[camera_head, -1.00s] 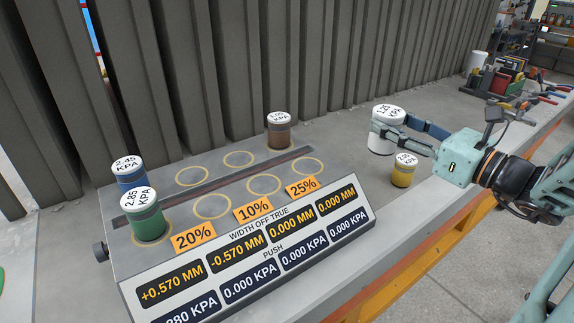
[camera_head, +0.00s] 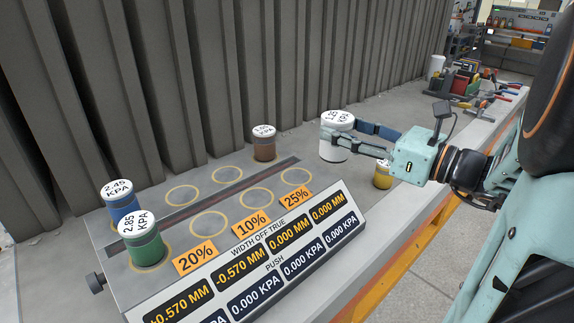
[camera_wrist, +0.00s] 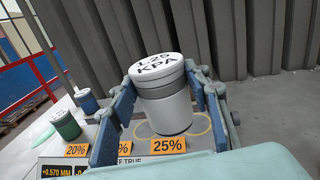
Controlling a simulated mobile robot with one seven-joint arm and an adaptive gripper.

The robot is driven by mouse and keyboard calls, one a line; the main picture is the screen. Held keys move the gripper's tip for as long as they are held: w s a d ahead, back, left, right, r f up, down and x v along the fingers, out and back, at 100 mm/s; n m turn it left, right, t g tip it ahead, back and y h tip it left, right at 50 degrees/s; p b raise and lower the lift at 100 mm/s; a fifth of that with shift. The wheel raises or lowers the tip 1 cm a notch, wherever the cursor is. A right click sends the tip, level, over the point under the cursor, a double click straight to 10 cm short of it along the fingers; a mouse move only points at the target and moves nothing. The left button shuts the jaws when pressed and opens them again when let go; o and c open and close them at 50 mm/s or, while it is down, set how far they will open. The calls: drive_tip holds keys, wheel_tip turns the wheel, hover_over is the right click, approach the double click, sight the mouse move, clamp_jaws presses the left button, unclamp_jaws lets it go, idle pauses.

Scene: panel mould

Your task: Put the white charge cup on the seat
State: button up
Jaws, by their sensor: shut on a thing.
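The white charge cup (camera_head: 334,149), with 1.25 KPA on its lid, is between the fingers of my gripper (camera_head: 350,138), which is shut on it. It is upright, at the right of the panel in the head view. In the wrist view the white cup (camera_wrist: 165,105) stands between the two blue finger pads, with a yellow ring showing partly behind it near the 25% label (camera_wrist: 168,145). Empty ringed seats (camera_head: 261,197) lie on the grey panel (camera_head: 160,262) beside the 10%, 20% and 25% labels. I cannot tell how high the cup is above the surface.
A green cup (camera_head: 144,245) and a blue cup (camera_head: 121,205) stand at the panel's left end. A brown cup (camera_head: 264,147) stands at its far end. A corrugated wall (camera_head: 180,80) runs along the back.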

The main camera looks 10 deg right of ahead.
drive_tip(key=shift+w+a+f+b, duration=0.55)
drive_tip(key=shift+w+a+f, duration=0.35)
drive_tip(key=shift+w+f, duration=1.15)
drive_tip(key=shift+w+a+f+b, duration=0.5)
drive_tip(key=shift+w+a+f, duration=0.4)
drive_tip(key=shift+w+f, duration=1.2)
drive_tip(key=shift+w+a+f+b, duration=0.55)
drive_tip(key=shift+w+a+f, duration=0.35)
drive_tip(key=shift+w+f, duration=1.15)
drive_tip(key=shift+s+f, duration=0.15)
drive_tip(key=shift+f, duration=0.05)
drive_tip(key=o, duration=1)
drive_tip(key=shift+f, duration=0.15)
drive_tip(key=o, duration=0.5)
